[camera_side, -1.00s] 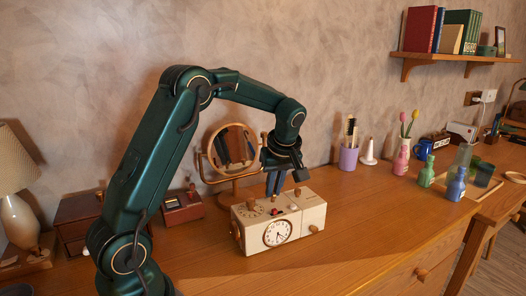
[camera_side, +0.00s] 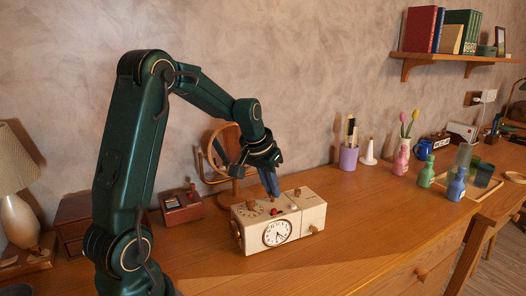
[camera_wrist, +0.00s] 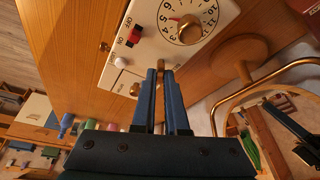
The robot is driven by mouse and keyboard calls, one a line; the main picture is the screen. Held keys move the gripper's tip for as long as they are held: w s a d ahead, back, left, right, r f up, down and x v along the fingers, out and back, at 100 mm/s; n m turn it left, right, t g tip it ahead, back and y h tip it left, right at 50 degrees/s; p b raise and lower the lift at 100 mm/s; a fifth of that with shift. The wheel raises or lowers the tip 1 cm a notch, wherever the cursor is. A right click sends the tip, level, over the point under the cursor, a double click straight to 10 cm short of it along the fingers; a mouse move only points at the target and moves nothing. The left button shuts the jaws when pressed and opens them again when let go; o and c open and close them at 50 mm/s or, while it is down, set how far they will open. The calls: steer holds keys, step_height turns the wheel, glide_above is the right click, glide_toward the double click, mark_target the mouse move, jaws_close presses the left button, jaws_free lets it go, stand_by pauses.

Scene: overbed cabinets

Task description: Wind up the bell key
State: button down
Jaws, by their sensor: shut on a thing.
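A cream clock box (camera_side: 295,228) stands on the desk with a white clock face (camera_side: 277,232) on its front. Its top has a numbered dial (camera_wrist: 187,20), a red switch (camera_wrist: 134,35) and a white button (camera_wrist: 120,62). My gripper (camera_side: 273,190) reaches down at the back edge of the box, tilted. In the wrist view, its blue fingers (camera_wrist: 161,76) are closed on a small brass piece, seemingly the bell key (camera_wrist: 160,66), at the box's back. The key is hidden in the side view. Another brass knob (camera_wrist: 134,89) is beside the fingers.
A round mirror (camera_side: 226,148) on a wooden stand is close behind my gripper. A small red-brown box (camera_side: 182,208) stands left of the clock box. A purple cup (camera_side: 348,158), a white cone (camera_side: 369,153) and coloured bottles (camera_side: 425,177) are to the right. The desk front is clear.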

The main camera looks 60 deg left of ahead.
steer(key=m+h, duration=0.1)
steer(key=m, duration=0.2)
steer(key=m+h, duration=0.1)
steer(key=m, duration=0.2)
steer(key=shift+a, duration=0.2)
steer(key=m+h, duration=0.1)
steer(key=m, duration=0.2)
steer(key=m+h, duration=0.1)
steer(key=m, duration=0.2)
steer(key=shift+w+a+m+g+h, duration=0.1)
steer(key=shift+a+m+g+h, duration=0.05)
steer(key=shift+m+g+h, duration=0.2)
steer(key=m, duration=0.2)
steer(key=m+g+h, duration=0.1)
steer(key=m, duration=0.1)
steer(key=shift+w+m+g, duration=0.1)
steer(key=shift+m+g, duration=0.15)
steer(key=shift+m, duration=0.1)
steer(key=m+g, duration=0.1)
steer(key=m, duration=0.3)
steer(key=shift+m+g+h, duration=0.35)
steer(key=shift+m+g, duration=0.05)
steer(key=shift+w, duration=0.1)
steer(key=c, duration=0.9)
jaws_free()
steer(key=shift+c, duration=0.2)
